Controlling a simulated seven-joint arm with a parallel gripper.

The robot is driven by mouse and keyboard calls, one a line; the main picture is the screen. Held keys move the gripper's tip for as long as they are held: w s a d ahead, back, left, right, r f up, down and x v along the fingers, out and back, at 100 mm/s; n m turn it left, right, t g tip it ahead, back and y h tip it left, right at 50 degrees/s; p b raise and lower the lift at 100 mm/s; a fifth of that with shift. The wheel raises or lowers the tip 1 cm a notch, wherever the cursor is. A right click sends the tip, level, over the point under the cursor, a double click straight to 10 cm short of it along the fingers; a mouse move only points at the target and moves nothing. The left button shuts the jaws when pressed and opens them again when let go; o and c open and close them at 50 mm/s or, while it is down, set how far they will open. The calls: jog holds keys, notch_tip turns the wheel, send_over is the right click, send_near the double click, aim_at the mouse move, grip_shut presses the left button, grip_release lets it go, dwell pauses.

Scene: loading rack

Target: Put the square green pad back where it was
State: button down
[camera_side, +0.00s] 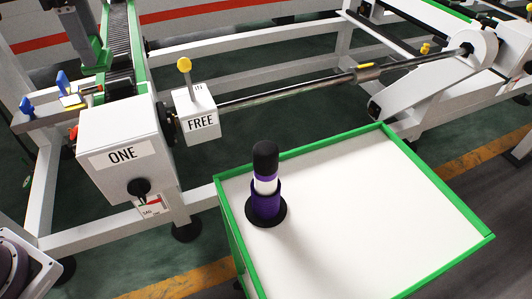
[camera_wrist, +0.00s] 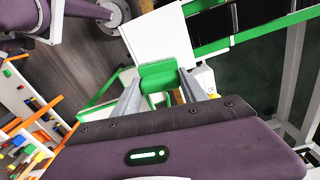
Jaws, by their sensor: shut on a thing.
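In the wrist view my gripper (camera_wrist: 158,82) has its two grey fingers on either side of the square green pad (camera_wrist: 158,70). The pad is held between the fingertips, with a white surface behind it. Part of the pad is hidden by the fingers, and I cannot tell whether it touches anything beyond them.
In the side view a white-topped table with a green rim (camera_side: 440,179) holds a purple, white and black cylinder (camera_side: 265,185) upright. Behind are a white box marked ONE (camera_side: 118,150), a box marked FREE (camera_side: 200,110) and a long metal bar (camera_side: 300,88). Most of the tabletop is clear.

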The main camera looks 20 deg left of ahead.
jog(key=w+d+m, duration=0.1)
jog(key=d+m, duration=0.9)
jog(key=d, duration=1.7)
jog(key=s+d+m, duration=0.3)
jog(key=s+d, duration=0.3)
jog(key=d, duration=0.3)
jog(key=s+d+m, duration=0.4)
jog(key=s+d, duration=0.3)
jog(key=d, duration=0.2)
jog(key=shift+n, duration=0.3)
jog(key=f, duration=2.7)
jog(key=shift+w+f, duration=0.25)
jog(key=shift+w, duration=0.05)
jog(key=shift+f, duration=0.15)
jog(key=c, duration=0.6)
grip_release()
